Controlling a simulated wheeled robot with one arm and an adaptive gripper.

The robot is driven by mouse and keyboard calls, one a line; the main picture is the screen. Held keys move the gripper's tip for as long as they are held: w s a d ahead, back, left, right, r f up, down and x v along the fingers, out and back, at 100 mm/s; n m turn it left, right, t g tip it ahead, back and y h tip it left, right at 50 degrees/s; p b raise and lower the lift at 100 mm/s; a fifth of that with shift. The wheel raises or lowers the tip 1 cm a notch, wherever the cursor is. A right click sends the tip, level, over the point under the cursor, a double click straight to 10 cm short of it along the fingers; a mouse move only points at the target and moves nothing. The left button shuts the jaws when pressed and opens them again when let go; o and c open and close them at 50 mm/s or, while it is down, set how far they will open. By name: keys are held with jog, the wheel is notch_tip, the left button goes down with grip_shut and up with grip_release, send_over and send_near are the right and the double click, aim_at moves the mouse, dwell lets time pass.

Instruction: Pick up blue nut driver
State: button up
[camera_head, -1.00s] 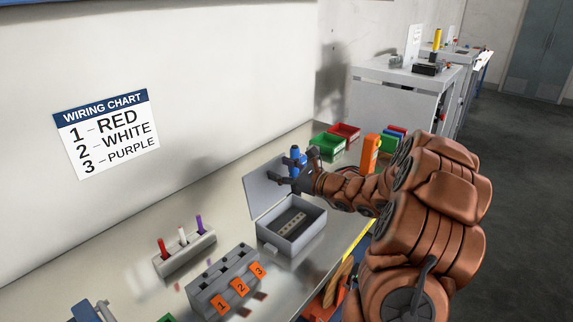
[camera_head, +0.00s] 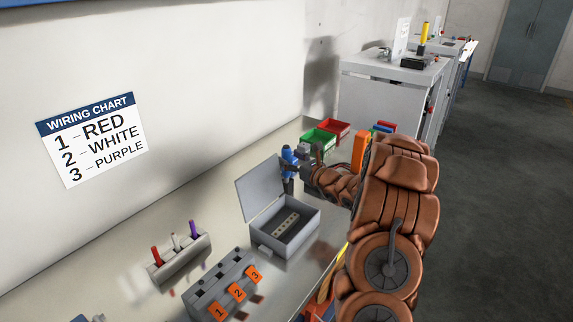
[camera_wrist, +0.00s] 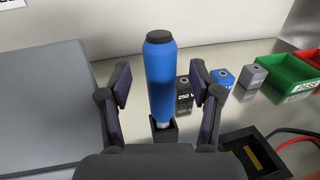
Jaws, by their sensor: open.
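The blue nut driver (camera_wrist: 160,75) stands upright in a small black holder (camera_wrist: 163,135), handle up with a dark cap, in the middle of the wrist view. Its pale shank shows just above the holder. My gripper (camera_wrist: 161,84) is open, with one finger on each side of the handle and a visible gap on both sides. In the head view the blue nut driver (camera_head: 289,157) shows behind the grey box's open lid, at the tip of my arm. My gripper (camera_head: 299,167) is partly hidden there by the driver and my wrist.
The open grey box (camera_head: 268,243) has its raised lid (camera_wrist: 45,100) left of my gripper. A green bin (camera_wrist: 290,70) and a black holder with red cables (camera_wrist: 238,143) are at right.

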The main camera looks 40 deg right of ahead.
jog(key=shift+w+a+f+p, duration=0.15)
jog(key=shift+w+p, duration=0.2)
jog(key=shift+w, duration=0.8)
grip_shut()
